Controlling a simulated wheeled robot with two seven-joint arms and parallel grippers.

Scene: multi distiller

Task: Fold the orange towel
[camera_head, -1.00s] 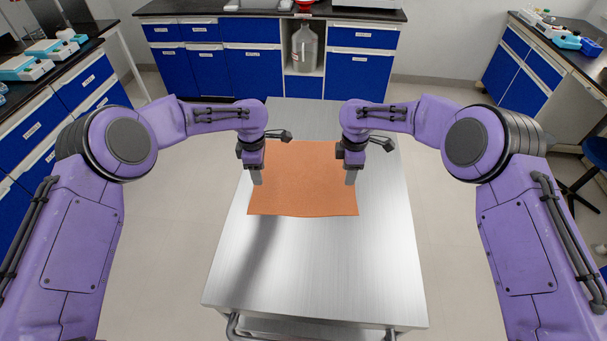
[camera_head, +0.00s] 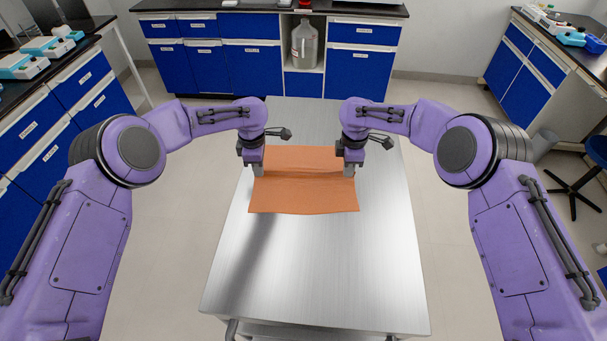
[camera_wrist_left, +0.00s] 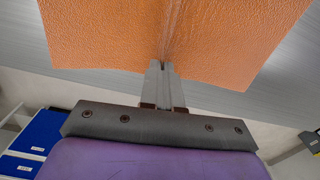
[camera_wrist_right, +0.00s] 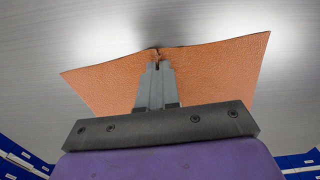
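The orange towel (camera_head: 303,195) lies on the metal table in the head view, with a raised crease running across it between my grippers. My left gripper (camera_head: 259,171) is at the towel's left edge and my right gripper (camera_head: 349,171) is at its right edge. In the left wrist view, the left fingers (camera_wrist_left: 163,68) are shut on the towel (camera_wrist_left: 110,35), which is pinched into a ridge. In the right wrist view, the right fingers (camera_wrist_right: 157,68) are shut with a pinched bit of towel (camera_wrist_right: 215,72) at their tips.
The metal table (camera_head: 320,265) is bare in front of the towel and around its sides. Blue cabinets (camera_head: 250,65) with a large bottle (camera_head: 304,45) stand beyond it. Side benches with equipment (camera_head: 45,55) are at left and right.

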